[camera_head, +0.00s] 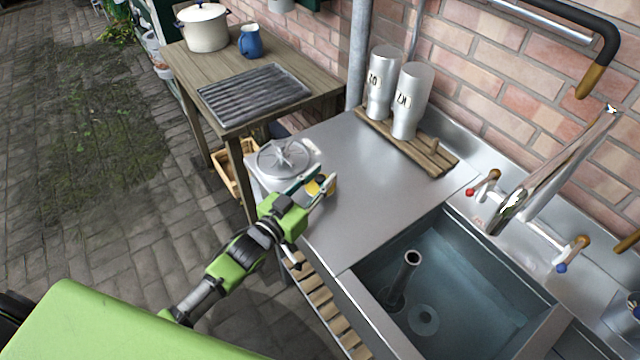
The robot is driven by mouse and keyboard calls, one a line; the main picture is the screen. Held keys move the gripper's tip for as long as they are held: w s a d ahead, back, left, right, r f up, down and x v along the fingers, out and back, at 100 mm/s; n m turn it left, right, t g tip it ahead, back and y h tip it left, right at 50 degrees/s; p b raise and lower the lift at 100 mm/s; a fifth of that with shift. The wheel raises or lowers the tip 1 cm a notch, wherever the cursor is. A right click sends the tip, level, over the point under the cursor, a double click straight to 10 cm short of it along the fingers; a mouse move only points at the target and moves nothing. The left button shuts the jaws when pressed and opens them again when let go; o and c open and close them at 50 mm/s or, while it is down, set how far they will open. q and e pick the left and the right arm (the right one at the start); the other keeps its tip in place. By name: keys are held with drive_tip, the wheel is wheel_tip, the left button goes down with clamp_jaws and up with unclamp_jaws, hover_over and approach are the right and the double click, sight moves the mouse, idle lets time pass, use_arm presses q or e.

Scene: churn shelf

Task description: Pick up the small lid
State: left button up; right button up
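A round grey metal lid-like disc (286,157) with a raised handle lies on a light square base at the left end of the steel counter. I cannot tell for sure that it is the small lid. My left gripper (326,178) reaches in from the lower left, just in front and to the right of the disc, apart from it in the picture. Its two fingers are spread. A small yellow object (314,188) shows between or behind them, partly hidden; I see no clear grip on it. My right gripper is not in view.
The steel counter (365,185) is clear right of the gripper. A wooden rack (432,150) holds two metal canisters at the wall. The sink (460,285) and taps lie at right. A wooden table (185,62) behind bears a white pot (204,32), blue mug (250,42) and ridged tray (255,96).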

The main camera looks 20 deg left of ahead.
sight(320, 177)
use_arm(q)
clamp_jaws()
drive_tip(key=shift+r, duration=0.45)
wheel_tip(320, 177, up, 2)
drive_tip(key=shift+r+b, duration=0.1)
drive_tip(key=shift+b, duration=0.2)
drive_tip(key=s+a+r+b, duration=0.1)
drive_tip(key=s+a+r, duration=0.8)
drive_tip(key=a+r, duration=0.15)
drive_tip(key=s+d+f+n+t+y, duration=0.1)
drive_tip(key=s+d+n+y, duration=0.2)
drive_tip(key=s+d+y, duration=0.2)
drive_tip(key=shift+d+f+n+y, duration=0.15)
drive_tip(key=shift+d+n+y, duration=0.25)
drive_tip(key=shift+d, duration=1.2)
